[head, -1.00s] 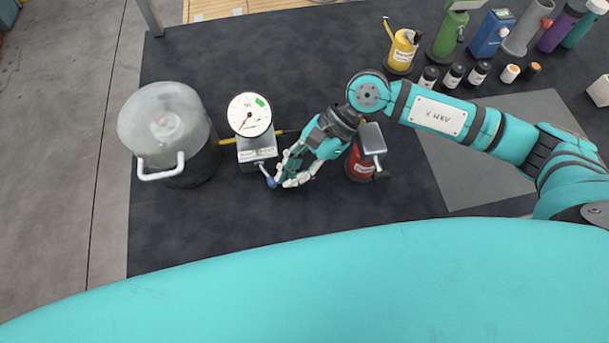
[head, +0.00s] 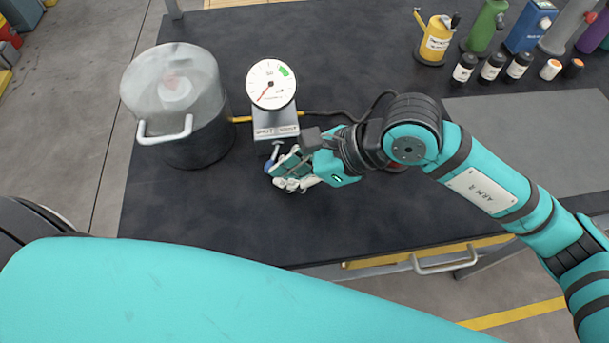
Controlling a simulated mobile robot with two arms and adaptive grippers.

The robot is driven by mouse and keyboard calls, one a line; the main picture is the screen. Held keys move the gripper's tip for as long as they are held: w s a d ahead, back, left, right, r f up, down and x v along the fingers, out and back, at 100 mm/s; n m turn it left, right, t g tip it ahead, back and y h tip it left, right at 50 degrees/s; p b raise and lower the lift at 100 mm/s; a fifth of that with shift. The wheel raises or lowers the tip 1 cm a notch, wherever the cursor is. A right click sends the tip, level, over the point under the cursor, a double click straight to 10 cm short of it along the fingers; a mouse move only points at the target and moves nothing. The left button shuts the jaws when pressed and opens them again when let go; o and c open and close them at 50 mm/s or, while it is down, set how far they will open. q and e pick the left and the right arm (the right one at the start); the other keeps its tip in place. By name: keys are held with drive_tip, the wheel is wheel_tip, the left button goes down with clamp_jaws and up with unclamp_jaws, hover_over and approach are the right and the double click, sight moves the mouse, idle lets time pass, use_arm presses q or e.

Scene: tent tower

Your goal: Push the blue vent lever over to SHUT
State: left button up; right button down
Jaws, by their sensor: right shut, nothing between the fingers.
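The vent lever has a thin grey stem and a blue knob (head: 269,166). It sticks out from the front of a grey box (head: 275,124) under a round white gauge (head: 271,84). The stem now leans a little left toward the knob. The lettering on the box's plate is too small to read. My right gripper (head: 280,176) is shut and empty, with its pale fingertips close against the right side of the knob. Whether they touch it is hard to tell. The gauge needle is red and points lower left, away from the green patch. My left gripper is out of view.
A dark pot with a cloudy lid (head: 172,85) and a pale handle stands left of the gauge. A yellow can (head: 436,42) and several bottles stand at the back right. The dark tabletop (head: 200,215) in front of the lever is clear.

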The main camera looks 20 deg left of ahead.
drive_tip(key=shift+w, duration=0.15)
drive_tip(key=shift+w+a+f+b, duration=0.1)
drive_tip(key=shift+w+b, duration=0.3)
drive_tip(key=shift+w, duration=0.35)
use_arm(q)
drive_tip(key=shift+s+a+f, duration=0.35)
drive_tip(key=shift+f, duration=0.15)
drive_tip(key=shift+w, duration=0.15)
